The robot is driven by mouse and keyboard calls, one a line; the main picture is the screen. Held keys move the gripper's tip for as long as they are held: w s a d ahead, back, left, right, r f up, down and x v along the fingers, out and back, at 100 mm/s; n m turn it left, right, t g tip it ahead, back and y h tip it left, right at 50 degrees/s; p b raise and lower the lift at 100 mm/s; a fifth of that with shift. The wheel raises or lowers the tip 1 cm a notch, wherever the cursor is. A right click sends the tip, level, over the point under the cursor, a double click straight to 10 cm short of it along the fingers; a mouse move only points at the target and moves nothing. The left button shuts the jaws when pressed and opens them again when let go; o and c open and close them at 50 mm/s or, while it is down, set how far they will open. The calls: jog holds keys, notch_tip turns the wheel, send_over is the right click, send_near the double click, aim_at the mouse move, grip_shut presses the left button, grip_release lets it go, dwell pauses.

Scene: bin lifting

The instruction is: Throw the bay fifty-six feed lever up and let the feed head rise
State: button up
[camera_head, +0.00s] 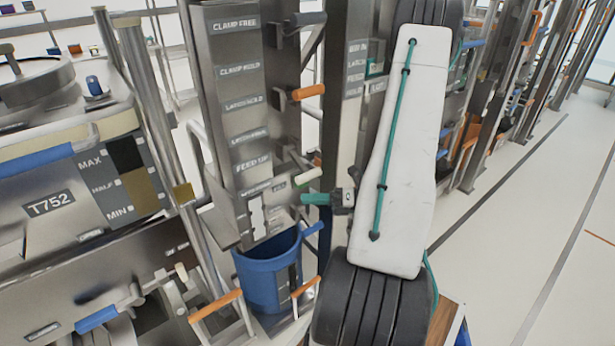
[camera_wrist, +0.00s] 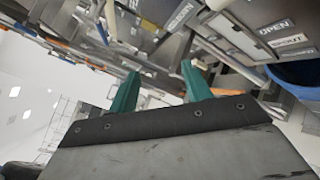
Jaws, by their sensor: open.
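A grey metal post (camera_head: 235,110) carries a column of labels, with a FEED UP label (camera_head: 254,162) low on it. A short lever with a pale grip (camera_head: 307,177) sticks out to the right near that label. Whether it is the bay fifty-six feed lever, I cannot tell; no bay number fifty-six is readable. The feed head cannot be made out. My gripper (camera_wrist: 160,88) shows in the wrist view as two teal fingers spread apart, with nothing held between them. In the head view my white arm link hides much of the space right of the post.
An orange-grip lever (camera_head: 308,91) and a black-grip lever (camera_head: 305,19) sit higher on the post. A blue bin (camera_head: 265,278) stands below it. A T752 machine (camera_head: 50,203) is at left. A clear floor aisle (camera_head: 520,215) runs at right.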

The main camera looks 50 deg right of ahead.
aim_at(312, 178)
jog(key=d+f+m+t+h, duration=0.3)
jog(key=d+m+t+h, duration=0.2)
jog(key=d+m+h, duration=0.5)
jog(key=w+m, duration=0.1)
jog(key=w, duration=0.1)
jog(key=w+a+r+m+y, duration=0.1)
jog(key=w, duration=0.2)
jog(key=w+m+y, duration=0.1)
jog(key=w, duration=0.2)
jog(key=shift+a+r+t, duration=0.15)
jog(key=shift+r+t, duration=0.15)
jog(key=shift+r, duration=0.1)
